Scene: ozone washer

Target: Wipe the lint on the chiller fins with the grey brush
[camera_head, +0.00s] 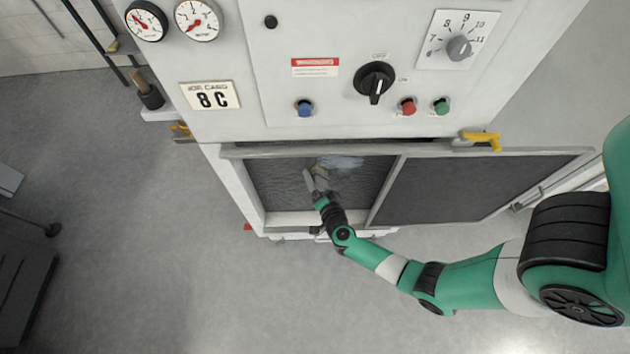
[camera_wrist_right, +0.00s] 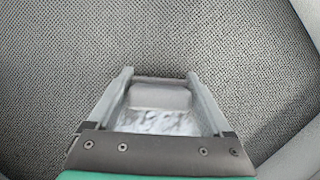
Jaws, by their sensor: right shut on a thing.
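My right gripper (camera_head: 316,182) reaches into the open left bay of the machine, close to the chiller fins (camera_head: 275,184). In the right wrist view its two fingers (camera_wrist_right: 159,78) are shut on a grey block, the grey brush (camera_wrist_right: 160,97). The dark, finely textured fin surface (camera_wrist_right: 60,60) fills the background there. A pale, wispy patch of lint (camera_head: 345,162) shows on the fins at the upper part of the bay, beside the gripper. A whitish mottled area shows between the fingers; I cannot tell whether it is lint. Brush contact with the fins is unclear. My left gripper is out of view.
A dark mesh panel (camera_head: 440,188) covers the right bay. The bay's pale frame (camera_head: 238,190) surrounds the opening. A yellow latch (camera_head: 482,139) sticks out above. The control panel has a black rotary switch (camera_head: 375,80). A brown-handled tool stands in a cup (camera_head: 152,98) at the left.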

